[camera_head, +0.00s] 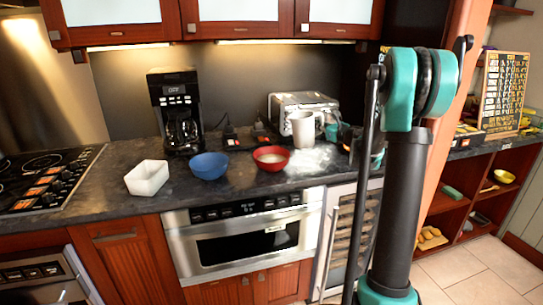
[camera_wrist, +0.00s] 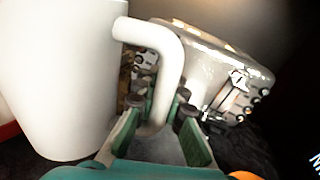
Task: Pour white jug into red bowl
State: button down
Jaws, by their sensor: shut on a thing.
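The white jug (camera_head: 302,130) stands upright on the dark counter, just right of the red bowl (camera_head: 271,160). The bowl shows a pale inside. In the wrist view the jug (camera_wrist: 62,75) fills the left side, with its handle between the fingers. My gripper (camera_wrist: 158,108) is shut on the handle. In the head view my gripper (camera_head: 337,134) is at the jug's right side, partly hidden by my arm. A sliver of red, likely the bowl (camera_wrist: 8,131), shows at the left edge of the wrist view.
A toaster (camera_head: 300,103) is close behind the jug. A blue bowl (camera_head: 209,166), a white square dish (camera_head: 147,178) and a coffee maker (camera_head: 178,115) stand to the left. A pale patch (camera_head: 312,158) lies on the counter in front of the jug.

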notch_tip(320, 180, up, 4)
jog(key=shift+f, duration=0.1)
dwell(0.7)
dwell(0.3)
